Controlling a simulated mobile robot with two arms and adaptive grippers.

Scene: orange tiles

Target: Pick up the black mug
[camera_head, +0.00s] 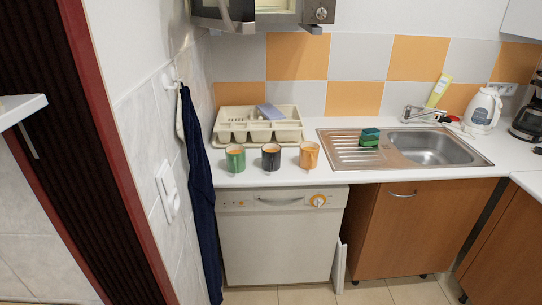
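The black mug (271,158) stands upright on the white counter near its front edge, above the white dishwasher. It is the middle one of three mugs in a row. A green mug (235,159) stands to its left and an orange mug (309,156) to its right, both apart from it. The far side of the black mug is hidden. Neither of my grippers shows in the head view.
A cream dish rack (226,132) stands close behind the mugs. A steel sink (350,155) with green sponges (369,138) lies to the right. A dark blue cloth (199,190) hangs on the left wall. Floor (390,292) shows before the cabinets.

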